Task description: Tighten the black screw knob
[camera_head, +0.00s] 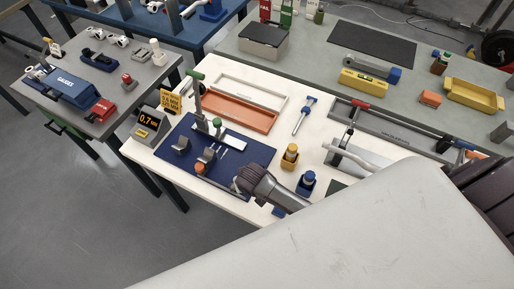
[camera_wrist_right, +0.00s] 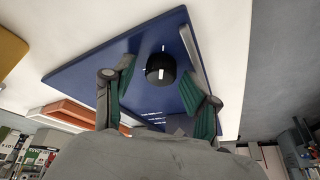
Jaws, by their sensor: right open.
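The black screw knob (camera_wrist_right: 160,68) is a short dark cylinder with a small white mark on top, over the blue mat (camera_wrist_right: 95,72) in the right wrist view. My right gripper (camera_wrist_right: 158,74) is open, with its green-padded fingers on either side of the knob and visible gaps to it. Whether the fingertips reach down to the knob's height I cannot tell. In the head view my right gripper (camera_head: 242,183) is a dark grey shape over the right front part of the blue mat, and it hides the knob there. My left gripper is not in view.
Metal brackets and an orange-topped piece (camera_head: 199,169) stand on the mat left of the gripper. Yellow (camera_head: 290,156) and blue (camera_head: 307,182) holders stand close to its right. An orange tray (camera_head: 238,112) lies behind. A display reading 0.7 (camera_head: 147,122) stands left.

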